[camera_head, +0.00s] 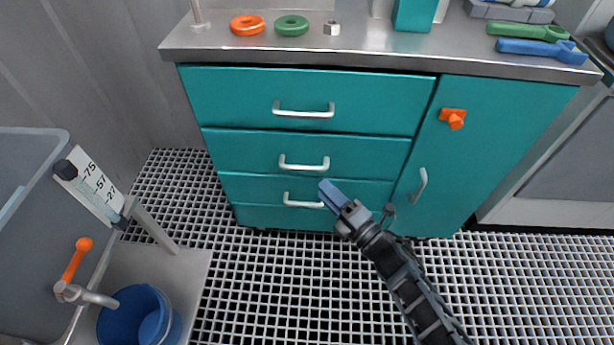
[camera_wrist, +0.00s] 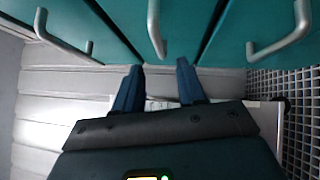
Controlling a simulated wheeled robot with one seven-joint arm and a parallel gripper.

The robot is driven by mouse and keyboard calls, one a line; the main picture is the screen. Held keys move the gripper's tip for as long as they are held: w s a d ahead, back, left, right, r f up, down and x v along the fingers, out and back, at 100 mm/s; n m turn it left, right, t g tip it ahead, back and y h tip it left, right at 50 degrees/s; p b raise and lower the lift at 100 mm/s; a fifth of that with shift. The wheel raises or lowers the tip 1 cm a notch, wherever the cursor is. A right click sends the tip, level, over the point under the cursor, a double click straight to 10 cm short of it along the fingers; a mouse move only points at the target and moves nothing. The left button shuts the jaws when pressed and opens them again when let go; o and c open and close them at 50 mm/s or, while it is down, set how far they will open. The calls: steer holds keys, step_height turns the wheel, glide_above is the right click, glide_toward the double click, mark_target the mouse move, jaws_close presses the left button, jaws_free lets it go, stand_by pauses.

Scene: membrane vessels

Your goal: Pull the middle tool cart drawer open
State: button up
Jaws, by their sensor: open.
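The teal tool cart has three stacked drawers with white bar handles. The middle drawer (camera_head: 240,152) looks shut, and its handle (camera_head: 304,168) faces me. In the wrist view the drawers run sideways, and the middle handle (camera_wrist: 155,30) stands at top centre, ahead of the gap between my fingertips. My gripper (camera_head: 327,188) is in front of the lower drawers, just right of and below the middle handle in the head view. In the wrist view my gripper (camera_wrist: 159,66) is open and empty, with two blue fingers apart. The fingers do not visibly touch the handle.
The top handle (camera_head: 303,113) and bottom handle (camera_head: 303,203) lie above and below. A cupboard door (camera_head: 500,130) with an orange knob (camera_head: 453,118) is at right. A blue bucket (camera_head: 140,318) and grey tank (camera_head: 40,220) stand at left. Grated floor in front is mostly clear.

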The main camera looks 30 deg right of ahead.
steer(key=r, duration=0.1)
glide_above(307, 173)
steer(key=s+a, duration=0.2)
steer(key=s, duration=0.2)
steer(key=shift+s+a+b, duration=0.1)
steer(key=shift+s+b, duration=0.05)
steer(key=shift+b, duration=0.15)
jaws_close()
